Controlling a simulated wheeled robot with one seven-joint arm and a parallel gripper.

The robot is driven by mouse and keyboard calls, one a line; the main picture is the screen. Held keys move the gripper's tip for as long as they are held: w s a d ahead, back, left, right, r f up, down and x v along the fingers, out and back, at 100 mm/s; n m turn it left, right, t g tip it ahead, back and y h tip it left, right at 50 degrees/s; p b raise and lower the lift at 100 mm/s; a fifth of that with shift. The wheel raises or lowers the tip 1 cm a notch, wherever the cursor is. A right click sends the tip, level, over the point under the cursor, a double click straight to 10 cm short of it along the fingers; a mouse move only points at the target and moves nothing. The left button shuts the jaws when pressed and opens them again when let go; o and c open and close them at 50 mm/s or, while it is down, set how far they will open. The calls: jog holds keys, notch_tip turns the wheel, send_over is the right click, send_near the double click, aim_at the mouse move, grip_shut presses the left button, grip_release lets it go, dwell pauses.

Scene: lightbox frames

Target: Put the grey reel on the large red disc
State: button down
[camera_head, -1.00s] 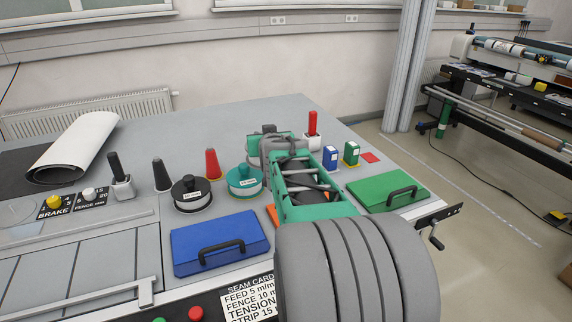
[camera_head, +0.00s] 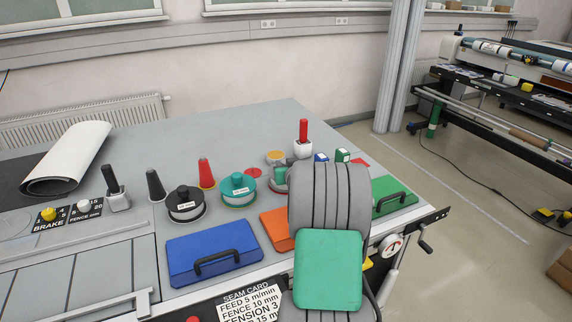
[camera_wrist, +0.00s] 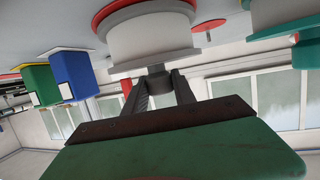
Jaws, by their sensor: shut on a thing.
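The grey reel (camera_wrist: 152,40), with a pale drum and a grey flange, shows upside down in the wrist view. My gripper (camera_wrist: 157,74) is shut on the small knob at its middle. A wide red disc (camera_wrist: 112,14) shows behind the reel's far end, and the reel covers most of it. I cannot tell whether reel and disc touch. In the head view, my arm hides most of the gripper, and only part of the reel (camera_head: 272,186) shows at its left. A smaller red disc (camera_head: 254,172) lies on the table to the left.
A teal reel (camera_head: 238,188) and a black reel (camera_head: 185,203) stand to the left, near a red cone (camera_head: 206,174). A red-handled lever (camera_head: 303,138) stands behind. Blue (camera_wrist: 75,75) and green (camera_wrist: 40,84) boxes are close by. A blue case (camera_head: 213,252) lies in front.

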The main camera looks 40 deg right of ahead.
jog(key=shift+f, duration=0.15)
jog(key=c, duration=1)
grip_release()
jog(key=shift+c, duration=0.2)
jog(key=shift+r, duration=0.2)
jog(key=shift+s+a, duration=0.1)
jog(key=shift+s, duration=0.15)
jog(key=b+v, duration=0.2)
jog(key=v, duration=0.9)
jog(key=shift+s, duration=0.2)
jog(key=shift+a, duration=0.1)
